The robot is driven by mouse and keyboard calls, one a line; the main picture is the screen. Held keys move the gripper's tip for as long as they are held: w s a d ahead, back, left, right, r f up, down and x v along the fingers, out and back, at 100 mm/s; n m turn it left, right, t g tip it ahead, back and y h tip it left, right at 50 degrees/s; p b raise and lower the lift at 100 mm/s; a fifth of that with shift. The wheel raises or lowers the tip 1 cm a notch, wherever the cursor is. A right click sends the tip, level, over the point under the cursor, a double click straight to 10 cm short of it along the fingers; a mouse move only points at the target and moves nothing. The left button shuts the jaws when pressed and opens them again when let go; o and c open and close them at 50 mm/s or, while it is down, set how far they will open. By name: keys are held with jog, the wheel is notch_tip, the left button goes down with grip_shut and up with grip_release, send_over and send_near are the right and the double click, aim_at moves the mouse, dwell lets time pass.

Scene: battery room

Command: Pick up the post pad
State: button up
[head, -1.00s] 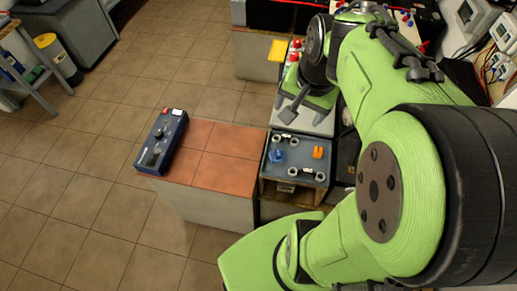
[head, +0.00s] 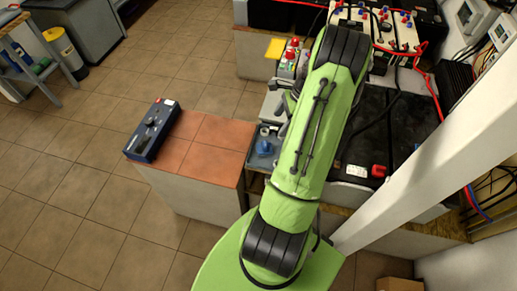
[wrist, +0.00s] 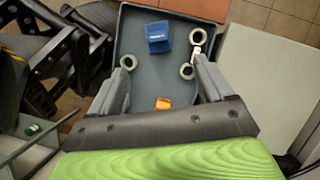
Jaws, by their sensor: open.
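My gripper (wrist: 160,72) is open above a grey tray (wrist: 140,22), its fingers pointing toward the far end. No thing is held. In the wrist view a small orange piece (wrist: 163,103) lies between the fingers near the palm, and a blue block with white marks (wrist: 158,37) lies farther up the tray. I cannot tell for certain which is the post pad. Several metal rings (wrist: 187,71) lie beside the fingers.
A blue meter box (head: 153,131) lies on the terracotta-tiled counter (head: 205,145) left of the tray. Batteries with cables (head: 375,150) stand to the right, with a red cap (head: 378,171). A yellow piece (head: 276,48) and red-capped bottles (head: 289,60) are behind.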

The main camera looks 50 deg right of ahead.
aim_at(265, 144)
jog(key=b+x, duration=0.2)
jog(key=x, duration=0.6)
jog(key=shift+f, duration=0.15)
jog(key=x, duration=0.2)
jog(key=b+x, duration=0.1)
jog(key=x, duration=0.2)
jog(key=shift+w+a+f+b, duration=0.1)
jog(key=shift+a+f+b, duration=0.15)
jog(key=shift+a+b, duration=0.15)
jog(key=shift+r, duration=0.1)
jog(key=c, duration=1.2)
notch_tip(265, 144, up, 10)
jog(key=p, duration=0.3)
jog(key=shift+a, duration=0.1)
jog(key=w+a+n+g+h+p, duration=0.1)
jog(key=w+a+n, duration=0.3)
jog(key=a+n, duration=0.5)
jog(key=w+a+n+g+h+p, duration=0.1)
jog(key=w+a+n+g, duration=0.3)
jog(key=a+n, duration=0.5)
jog(key=w+a+n+g+h+p, duration=0.1)
jog(key=w+a+n+g+p, duration=0.1)
jog(key=w+a+n, duration=0.3)
jog(key=shift+a+n+g+p, duration=0.25)
jog(key=shift+a+n, duration=0.7)
jog(key=shift+a, duration=0.95)
jog(key=shift+a+n+g+p, duration=0.15)
jog(key=shift+a+n+p, duration=0.2)
jog(key=shift+a+n, duration=1.1)
